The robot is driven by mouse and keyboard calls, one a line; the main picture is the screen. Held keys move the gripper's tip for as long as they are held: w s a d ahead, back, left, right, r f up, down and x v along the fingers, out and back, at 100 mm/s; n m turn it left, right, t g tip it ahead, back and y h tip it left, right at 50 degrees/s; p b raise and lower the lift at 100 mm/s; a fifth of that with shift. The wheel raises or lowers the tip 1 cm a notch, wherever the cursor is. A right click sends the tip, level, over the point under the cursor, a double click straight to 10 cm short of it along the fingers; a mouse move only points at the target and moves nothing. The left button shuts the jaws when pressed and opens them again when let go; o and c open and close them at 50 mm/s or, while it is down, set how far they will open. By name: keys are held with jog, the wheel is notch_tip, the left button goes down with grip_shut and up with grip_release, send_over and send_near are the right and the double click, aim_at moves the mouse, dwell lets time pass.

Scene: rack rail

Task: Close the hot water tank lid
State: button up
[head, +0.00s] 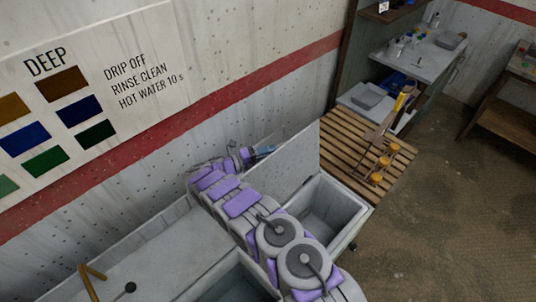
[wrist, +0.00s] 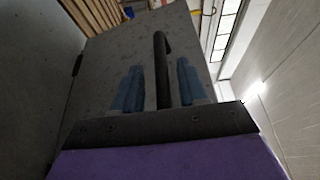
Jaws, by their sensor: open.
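The hot water tank (head: 326,212) is a pale grey open box at the end of the bench. Its flat grey lid (head: 290,165) stands raised at the tank's left side, and the tank's inside shows. My gripper (head: 265,149) is behind the lid, on its wall side, partly hidden. In the wrist view my gripper (wrist: 160,82) has two blue fingers apart, in front of a speckled grey panel (wrist: 105,65), which looks like the lid. A dark hooked bar (wrist: 161,60) shows between the fingers. I cannot tell whether they touch it or the panel.
Another basin (head: 240,282) lies under my arm, beside a grey worktop (head: 150,250) with a brown-handled tool (head: 92,282). A slatted wooden rack (head: 350,140) with orange-topped items (head: 383,162) stands right of the tank. The wall (head: 270,40) is close behind.

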grip_shut()
dwell(0.4)
